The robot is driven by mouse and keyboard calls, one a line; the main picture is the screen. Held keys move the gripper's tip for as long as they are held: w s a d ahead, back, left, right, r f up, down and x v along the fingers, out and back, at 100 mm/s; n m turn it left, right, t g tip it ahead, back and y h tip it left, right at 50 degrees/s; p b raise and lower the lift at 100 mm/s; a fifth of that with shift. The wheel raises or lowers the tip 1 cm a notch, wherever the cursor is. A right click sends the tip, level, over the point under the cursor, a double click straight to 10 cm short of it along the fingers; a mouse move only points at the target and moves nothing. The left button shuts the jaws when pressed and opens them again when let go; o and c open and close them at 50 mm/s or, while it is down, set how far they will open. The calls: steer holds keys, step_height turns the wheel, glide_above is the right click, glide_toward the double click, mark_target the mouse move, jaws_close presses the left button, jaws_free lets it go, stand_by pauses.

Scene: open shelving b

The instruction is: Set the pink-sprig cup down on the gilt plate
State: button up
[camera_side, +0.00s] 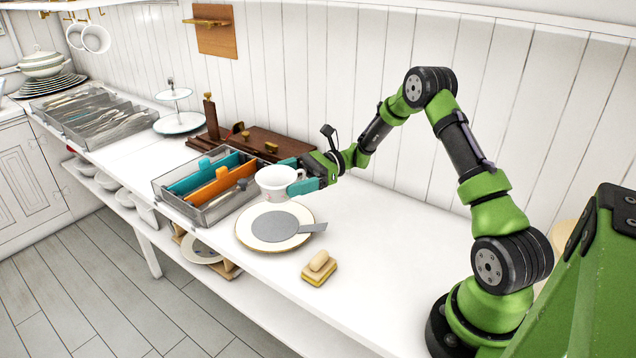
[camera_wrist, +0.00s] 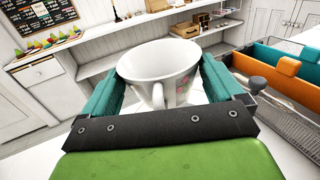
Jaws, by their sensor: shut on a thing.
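The white cup (camera_side: 279,184) with a pink sprig is held upright between the teal fingers of my gripper (camera_side: 300,180). In the wrist view the cup (camera_wrist: 160,72) sits between both fingers of my gripper (camera_wrist: 158,90), its handle toward the camera and pink marks at its right. The gilt plate (camera_side: 246,238), white with a thin gold rim, lies on the counter below and in front of the cup. A grey flat round piece with a handle (camera_side: 278,226) lies on the plate, covering much of its middle. The cup's underside is not visible.
A grey tray (camera_side: 205,215) with teal and orange dividers stands left of the cup. A sponge-like yellow and tan block (camera_side: 319,268) lies right of the plate. A wooden rack (camera_side: 270,142) is behind. The counter to the right (camera_side: 390,250) is clear.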

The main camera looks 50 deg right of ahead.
step_height(320, 180, down, 8)
steer(key=shift+r, duration=0.15)
stand_by(0.4)
steer(key=shift+f, duration=0.35)
steer(key=o, duration=0.8)
steer(key=shift+r, duration=0.1)
